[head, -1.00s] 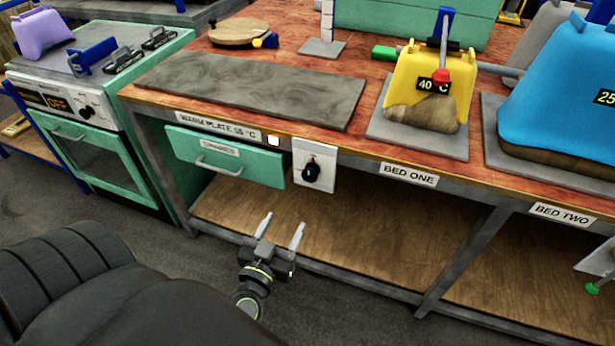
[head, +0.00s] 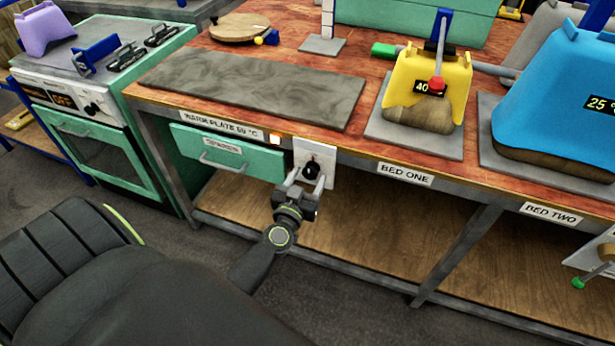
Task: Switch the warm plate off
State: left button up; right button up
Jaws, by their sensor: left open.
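The warm plate (head: 270,88) is a grey slab on the bench top, with a label (head: 222,126) reading warm plate and a temperature on the bench edge below it. A small lamp (head: 275,140) beside the label glows orange-white. Right of it, a white switch panel (head: 327,160) carries a black rotary knob (head: 312,169). My left gripper (head: 306,179) is open, with its fingertips at the lower part of the panel, on either side of the knob or just below it. Whether they touch the knob I cannot tell. My right gripper is not in view.
A green drawer (head: 226,152) with a bar handle is left of the panel. The yellow press (head: 440,70) stands on bed one, the blue one (head: 560,110) on bed two. A green oven (head: 105,150) stands at left. The lower shelf (head: 380,240) is largely bare.

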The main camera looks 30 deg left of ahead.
pick_arm(q)
jog(key=shift+w, duration=0.25)
jog(key=c, duration=1)
